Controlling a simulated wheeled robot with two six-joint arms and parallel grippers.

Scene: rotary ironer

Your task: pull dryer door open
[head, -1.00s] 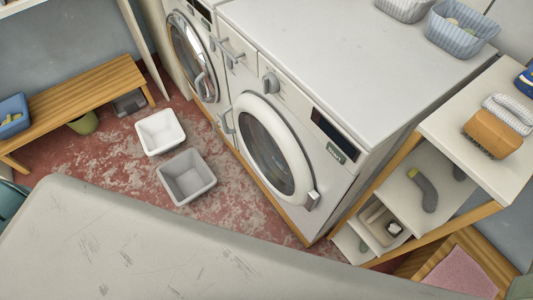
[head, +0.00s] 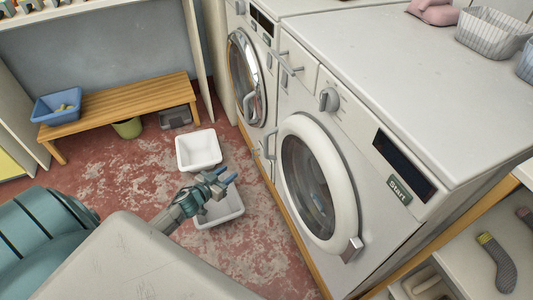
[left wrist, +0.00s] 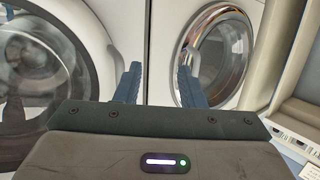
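Two white front-loading machines stand side by side. The nearer one has a round door with a wide white ring (head: 350,205), a grey latch (head: 351,249) and a Start label. The farther one has a chrome-ringed round door (head: 238,75) with a curved handle (head: 249,104). Both doors look shut. I cannot tell for sure which is the dryer. My left gripper (head: 228,177) is open and empty, in front of the machines and apart from them. My right gripper is out of view.
A white bin (head: 198,165) and a grey bin (head: 208,221) stand on the red floor, the grey one partly behind my left gripper. A wooden bench (head: 125,103) with a blue tub (head: 56,106) is by the wall.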

